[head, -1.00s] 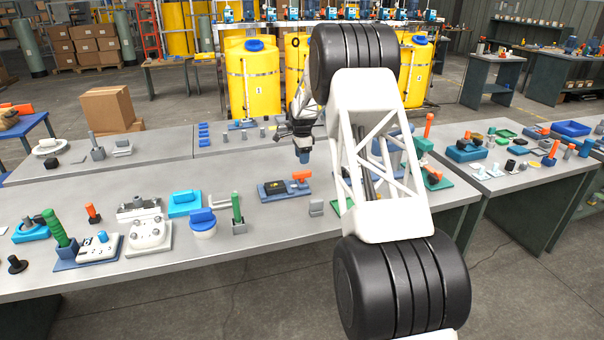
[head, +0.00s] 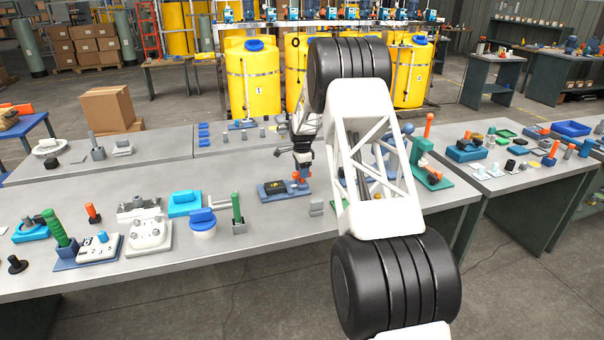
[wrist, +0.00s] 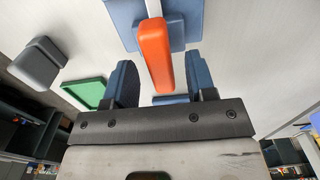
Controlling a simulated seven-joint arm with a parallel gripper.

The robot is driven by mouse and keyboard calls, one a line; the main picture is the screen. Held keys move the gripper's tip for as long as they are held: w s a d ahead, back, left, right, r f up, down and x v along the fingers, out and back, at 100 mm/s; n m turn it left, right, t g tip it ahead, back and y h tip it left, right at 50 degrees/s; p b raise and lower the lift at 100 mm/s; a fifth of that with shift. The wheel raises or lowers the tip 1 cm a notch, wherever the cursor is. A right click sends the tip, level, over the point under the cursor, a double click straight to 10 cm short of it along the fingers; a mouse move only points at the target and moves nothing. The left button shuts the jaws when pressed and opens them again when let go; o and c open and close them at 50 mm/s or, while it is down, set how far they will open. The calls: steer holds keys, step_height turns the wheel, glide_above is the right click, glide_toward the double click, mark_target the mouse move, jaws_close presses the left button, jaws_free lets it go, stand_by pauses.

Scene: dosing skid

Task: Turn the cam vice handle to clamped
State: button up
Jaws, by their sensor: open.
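The cam vice (head: 272,190) is a dark block on a blue base near the middle of the long grey bench. The fingers are open, with a gap showing on both sides of the handle. The vice's blue base (wrist: 185,25) shows at the top of the wrist view.
A green post (head: 237,208) stands to the left. The bench front below the vice is clear.

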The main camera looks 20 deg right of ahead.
steer(key=shift+f, duration=0.6)
steer(key=c, duration=0.9)
